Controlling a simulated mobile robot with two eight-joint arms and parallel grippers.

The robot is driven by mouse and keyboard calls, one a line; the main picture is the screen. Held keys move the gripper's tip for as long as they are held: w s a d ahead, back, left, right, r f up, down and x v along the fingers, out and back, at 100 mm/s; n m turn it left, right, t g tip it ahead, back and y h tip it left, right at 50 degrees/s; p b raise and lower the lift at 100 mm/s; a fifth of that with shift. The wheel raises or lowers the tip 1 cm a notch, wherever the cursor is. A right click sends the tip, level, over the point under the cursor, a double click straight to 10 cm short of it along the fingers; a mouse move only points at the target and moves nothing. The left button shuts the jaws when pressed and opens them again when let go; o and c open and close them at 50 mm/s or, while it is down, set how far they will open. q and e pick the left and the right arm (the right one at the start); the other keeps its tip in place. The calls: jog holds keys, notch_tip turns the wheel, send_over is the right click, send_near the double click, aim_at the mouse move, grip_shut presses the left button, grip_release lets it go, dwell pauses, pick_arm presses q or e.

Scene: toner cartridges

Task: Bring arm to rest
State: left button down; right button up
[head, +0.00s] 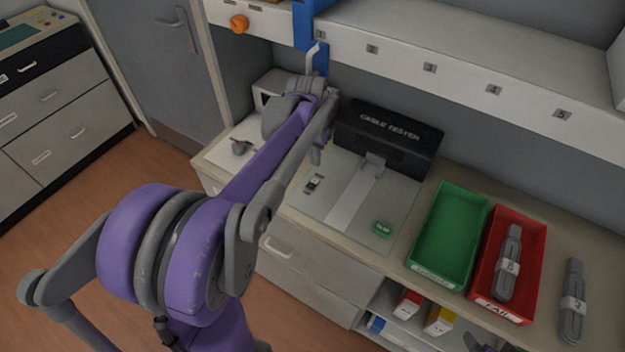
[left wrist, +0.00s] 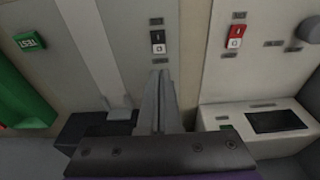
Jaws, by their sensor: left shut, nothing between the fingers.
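My left arm reaches from the lower left over the bench in the head view. My left gripper (head: 317,156) points down near the left side of the cable tester (head: 391,133). In the left wrist view its fingers (left wrist: 159,76) are together with nothing between them, below a black switch (left wrist: 158,42) in the picture. The tester's base plate (head: 345,207) carries a green button (head: 381,228), which also shows in the left wrist view (left wrist: 30,42).
A green tray (head: 418,262) is empty. A red tray (head: 532,262) marked FAIL holds a grey cable bundle (head: 508,262). Another bundle (head: 572,302) lies to its right. A white box with a dark screen (left wrist: 262,124) stands near my gripper. A shelf (head: 440,62) runs above the bench.

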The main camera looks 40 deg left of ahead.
pick_arm(q)
jog(key=shift+r, duration=0.15)
dwell(0.4)
jog(key=s+d+f+m+t, duration=0.1)
jog(key=s+d+f+t, duration=0.2)
jog(key=s+d, duration=1.2)
jog(key=d+t, duration=0.1)
jog(key=d, duration=0.1)
jog(key=shift+s+d+f, duration=0.15)
jog(key=shift+s+d, duration=0.1)
jog(key=shift+d, duration=0.15)
